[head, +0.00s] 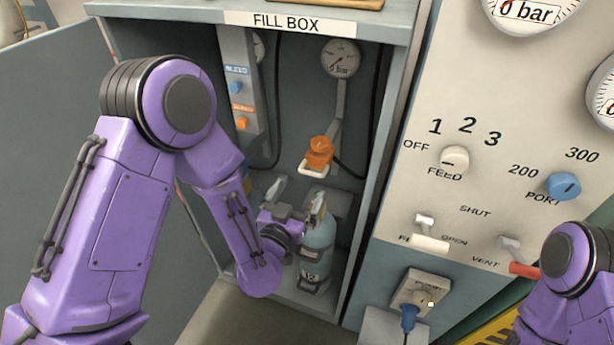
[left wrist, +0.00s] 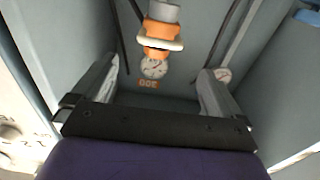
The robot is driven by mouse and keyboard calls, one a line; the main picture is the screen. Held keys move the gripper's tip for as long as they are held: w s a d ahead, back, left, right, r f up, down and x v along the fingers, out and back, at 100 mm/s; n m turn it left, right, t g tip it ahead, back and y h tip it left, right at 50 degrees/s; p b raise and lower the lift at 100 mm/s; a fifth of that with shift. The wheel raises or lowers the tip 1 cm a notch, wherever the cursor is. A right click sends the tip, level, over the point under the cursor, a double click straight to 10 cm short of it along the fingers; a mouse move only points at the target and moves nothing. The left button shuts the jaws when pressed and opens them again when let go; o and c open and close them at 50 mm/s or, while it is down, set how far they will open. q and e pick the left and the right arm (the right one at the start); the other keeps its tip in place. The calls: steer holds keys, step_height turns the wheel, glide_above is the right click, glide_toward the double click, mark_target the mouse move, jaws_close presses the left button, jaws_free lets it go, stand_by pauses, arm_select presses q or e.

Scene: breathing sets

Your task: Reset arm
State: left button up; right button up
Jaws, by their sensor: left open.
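My left arm reaches into the fill box from the left. Its left gripper (head: 297,194) is open, with its two fingers apart and nothing seen between them; the left wrist view also shows the open fingers (left wrist: 160,74). A grey-green cylinder (head: 317,242) stands upright in the fill box, just right of the gripper, and the wrist partly hides it. An orange fitting (head: 319,152) with a pale loop hangs above the gripper. In the left wrist view this fitting (left wrist: 160,28) lies beyond the fingertips, apart from them. Only part of my right arm shows, without its gripper.
The fill box's right side wall (head: 385,170) stands close to the cylinder. A gauge (head: 341,58) and a panel with blue and orange knobs (head: 238,90) are on its back. A control panel (head: 470,190) with knobs and levers is to the right. An open door (head: 50,120) stands left.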

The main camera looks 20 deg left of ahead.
arm_select(q)
steer(key=s+a+f+n+g+y, duration=0.1)
steer(key=s+a+f+n+g, duration=0.3)
steer(key=f, duration=0.4)
steer(key=s+a+f+n+g+y, duration=0.1)
steer(key=s+a+f+g, duration=0.1)
steer(key=s+f+g, duration=0.5)
steer(key=s+a+f+n+g+y, duration=0.1)
steer(key=s+a+f+g, duration=0.1)
steer(key=s+f, duration=0.3)
steer(key=s+a+f+n+g+y, duration=0.1)
steer(key=s+a+f, duration=0.3)
steer(key=s, duration=0.8)
step_height(320, 180, down, 2)
steer(key=shift+a+f+g, duration=0.2)
steer(key=shift+a+g, duration=0.05)
steer(key=shift+g, duration=0.15)
